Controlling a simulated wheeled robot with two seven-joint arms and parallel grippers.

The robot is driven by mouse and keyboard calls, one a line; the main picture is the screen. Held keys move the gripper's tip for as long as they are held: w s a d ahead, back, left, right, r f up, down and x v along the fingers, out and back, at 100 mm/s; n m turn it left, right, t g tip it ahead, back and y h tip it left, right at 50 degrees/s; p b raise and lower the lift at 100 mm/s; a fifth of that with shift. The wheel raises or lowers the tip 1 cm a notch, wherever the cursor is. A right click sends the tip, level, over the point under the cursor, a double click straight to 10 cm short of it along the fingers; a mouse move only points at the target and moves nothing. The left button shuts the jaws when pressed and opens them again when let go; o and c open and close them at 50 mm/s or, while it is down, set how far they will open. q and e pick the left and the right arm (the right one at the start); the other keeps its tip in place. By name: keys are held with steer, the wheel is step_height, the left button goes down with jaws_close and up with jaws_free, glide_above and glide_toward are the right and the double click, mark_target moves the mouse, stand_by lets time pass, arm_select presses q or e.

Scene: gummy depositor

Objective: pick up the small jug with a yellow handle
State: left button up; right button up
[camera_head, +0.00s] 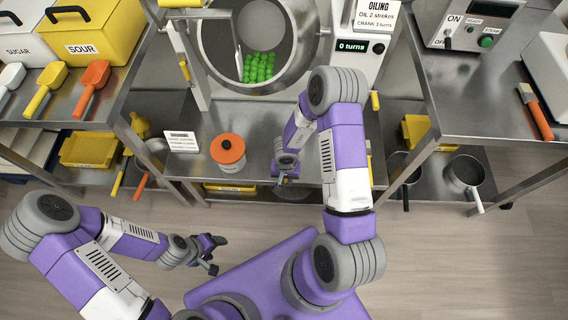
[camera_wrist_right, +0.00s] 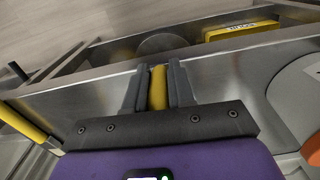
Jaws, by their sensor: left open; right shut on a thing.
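My right gripper (camera_head: 285,182) is low over the front part of the middle steel table, right of a pot with an orange lid (camera_head: 228,152). In the right wrist view its two fingers (camera_wrist_right: 157,85) are closed on an upright yellow handle (camera_wrist_right: 158,88). The jug's body cannot be made out; the gripper hides it in the head view. My left gripper (camera_head: 212,255) is open and empty above the floor, left of my purple base.
The steel table (camera_head: 255,118) stands under a drum (camera_head: 258,45) with green gummies. A sign card (camera_head: 181,141) stands left of the pot. Side tables hold scoops (camera_head: 92,85), a brush (camera_head: 535,110) and a control box (camera_head: 470,25). Pans (camera_head: 464,172) sit on the lower right shelf.

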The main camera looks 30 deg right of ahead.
jaws_close()
step_height(320, 180, up, 10)
steer(key=p, duration=0.7)
steer(key=shift+o, duration=1.2)
jaws_free()
jaws_close()
